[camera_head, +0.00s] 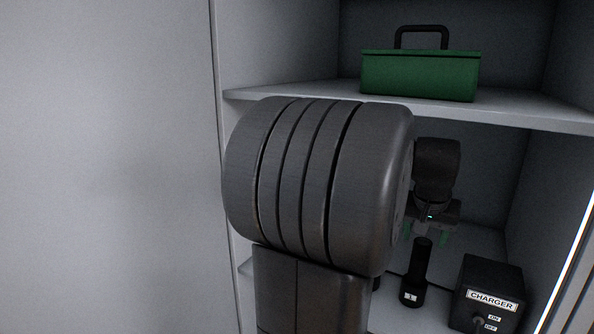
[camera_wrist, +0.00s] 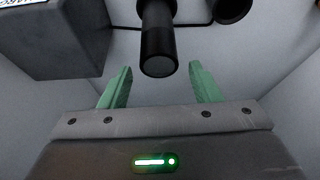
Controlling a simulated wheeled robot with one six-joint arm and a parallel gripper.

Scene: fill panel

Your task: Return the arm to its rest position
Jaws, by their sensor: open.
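My gripper (camera_head: 428,236) is inside the lower compartment of the cabinet, with its green fingers spread apart and nothing held between them. The fingers also show in the wrist view (camera_wrist: 160,72), wide open. A black flashlight (camera_head: 415,276) marked "1" stands upright on the lower shelf, just below the gripper in the head view. In the wrist view the flashlight (camera_wrist: 157,38) lies between and beyond the fingertips, with a visible gap on each side. My large dark arm links cover the middle of the head view and hide part of the compartment.
A black charger box (camera_head: 488,292) with ON/OFF labels stands right of the flashlight; it is upper left in the wrist view (camera_wrist: 62,42). A green toolbox (camera_head: 420,76) sits on the upper shelf (camera_head: 310,93), above the gripper. Cabinet walls enclose both sides.

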